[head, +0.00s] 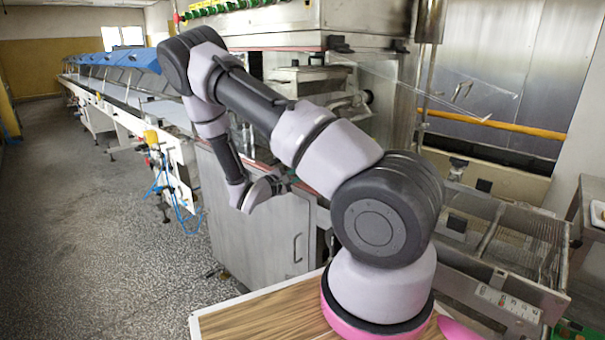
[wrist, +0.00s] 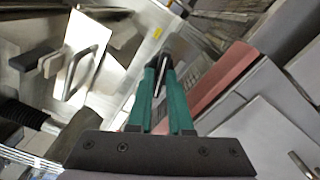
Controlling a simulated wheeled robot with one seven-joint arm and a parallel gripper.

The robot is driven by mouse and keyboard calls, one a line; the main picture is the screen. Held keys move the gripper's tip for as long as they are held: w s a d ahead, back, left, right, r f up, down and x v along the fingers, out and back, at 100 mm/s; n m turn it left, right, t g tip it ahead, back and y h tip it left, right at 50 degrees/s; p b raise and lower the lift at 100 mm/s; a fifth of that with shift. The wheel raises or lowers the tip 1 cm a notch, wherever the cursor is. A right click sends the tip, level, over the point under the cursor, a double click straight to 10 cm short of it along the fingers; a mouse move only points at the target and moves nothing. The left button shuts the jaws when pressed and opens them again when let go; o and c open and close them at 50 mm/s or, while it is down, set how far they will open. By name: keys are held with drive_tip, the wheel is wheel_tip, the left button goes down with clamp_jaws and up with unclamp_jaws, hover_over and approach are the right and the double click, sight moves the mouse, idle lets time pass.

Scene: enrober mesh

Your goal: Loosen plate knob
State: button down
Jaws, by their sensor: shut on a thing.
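My gripper (wrist: 162,62) shows in the wrist view with its two teal fingers close together, shut on a small dark piece at the tips. I take this piece to be the plate knob; the fingers hide most of it, so I cannot tell its shape or how far it is turned. Bare metal lies around and beyond the fingertips. In the head view my arm reaches over to the steel machine (head: 262,225), with its wrist low at the machine's front edge. The fingertips and the knob cannot be made out there.
A metal plate with a bar handle (wrist: 80,72) stands left of the fingers. A reddish strip (wrist: 228,80) runs along an edge on the right, beside grey cabinet panels. A long conveyor (head: 135,100) stretches away at left. The speckled floor (head: 90,240) is open.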

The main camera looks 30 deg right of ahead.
drive_tip(key=shift+n, duration=6.3)
drive_tip(key=c, duration=0.9)
unclamp_jaws()
